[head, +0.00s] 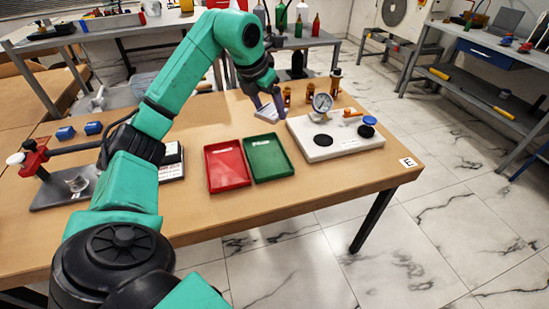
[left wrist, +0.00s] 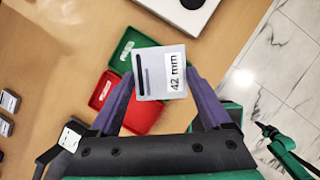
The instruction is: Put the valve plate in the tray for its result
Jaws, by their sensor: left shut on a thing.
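My left gripper (head: 270,106) is shut on the valve plate (left wrist: 160,73), a pale grey square block with dark slots and a "42 mm" label. In the head view the plate (head: 266,114) is partly hidden by the fingers. They hold it over the table, behind the green tray (head: 287,173) and left of the gauge rig. The red tray (head: 228,187) lies just left of the green one. Both trays look empty apart from small white labels that I cannot read. The gauge rig (head: 340,147) has a white base, a round dial (head: 322,102) and an orange lever. My right gripper is not clearly seen.
A red clamp (head: 34,157) on a dark plate stands at the table's left. Two blue blocks (head: 65,132) lie behind it. Brass-coloured posts (head: 336,80) stand behind the rig. Bare wood (head: 300,185) lies in front of the trays.

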